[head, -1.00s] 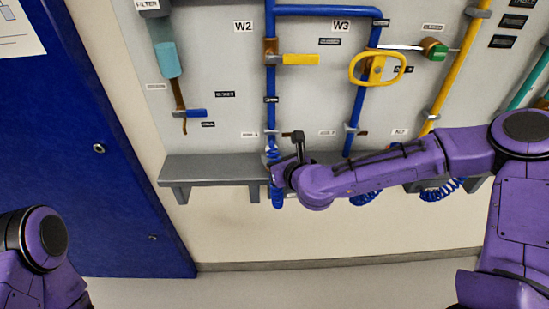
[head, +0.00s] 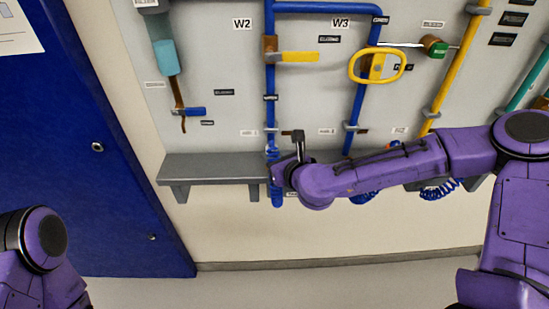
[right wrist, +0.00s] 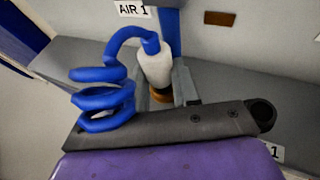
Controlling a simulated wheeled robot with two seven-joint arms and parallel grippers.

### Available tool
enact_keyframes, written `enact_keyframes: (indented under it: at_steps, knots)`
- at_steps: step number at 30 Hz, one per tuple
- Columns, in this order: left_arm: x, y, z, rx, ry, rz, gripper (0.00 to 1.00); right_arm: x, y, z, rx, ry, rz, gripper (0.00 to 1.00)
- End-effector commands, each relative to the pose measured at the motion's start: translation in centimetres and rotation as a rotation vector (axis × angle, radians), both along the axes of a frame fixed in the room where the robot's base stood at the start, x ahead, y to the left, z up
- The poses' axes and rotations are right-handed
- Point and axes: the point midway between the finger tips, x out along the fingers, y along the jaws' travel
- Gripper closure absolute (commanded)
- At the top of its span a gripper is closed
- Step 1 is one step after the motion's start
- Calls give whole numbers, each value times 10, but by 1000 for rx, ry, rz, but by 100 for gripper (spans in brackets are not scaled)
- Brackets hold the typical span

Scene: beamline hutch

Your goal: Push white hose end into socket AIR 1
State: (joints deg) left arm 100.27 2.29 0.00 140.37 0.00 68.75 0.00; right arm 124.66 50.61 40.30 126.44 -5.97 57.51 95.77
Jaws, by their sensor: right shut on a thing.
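In the right wrist view the white hose end (right wrist: 156,66) stands roughly upright on the end of a blue coiled hose (right wrist: 103,88). My right gripper (right wrist: 170,92) is shut on it. A brass-coloured ring (right wrist: 161,96) shows just under the white end, partly hidden by my gripper; I cannot tell whether the end is seated in it. The AIR 1 label (right wrist: 131,8) is on the panel behind. In the head view my right gripper (head: 276,172) is at the shelf, below the left blue pipe, and hides the white end. My left gripper is out of view.
A grey shelf (head: 215,168) runs along the panel's lower edge. Above are a yellow lever (head: 299,57), a yellow handwheel (head: 353,67) and a blue-handled valve (head: 196,111). Another blue coil (head: 440,189) hangs to the right. A blue door (head: 75,150) stands left.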

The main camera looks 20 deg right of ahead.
Motion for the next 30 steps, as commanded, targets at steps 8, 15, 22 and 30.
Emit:
enact_keyframes:
  at_steps: [8, 15, 22, 30]
  knots:
    - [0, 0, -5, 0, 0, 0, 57, 0, 0, -5, 0, 0, 0, 100]
    - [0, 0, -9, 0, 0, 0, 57, 0, 0, -9, 0, 0, 0, 100]
    - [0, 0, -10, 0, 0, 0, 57, -1, 0, -11, -1, 3, 0, 100]
    - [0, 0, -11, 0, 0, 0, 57, -1, 0, -13, -1, 8, 1, 100]
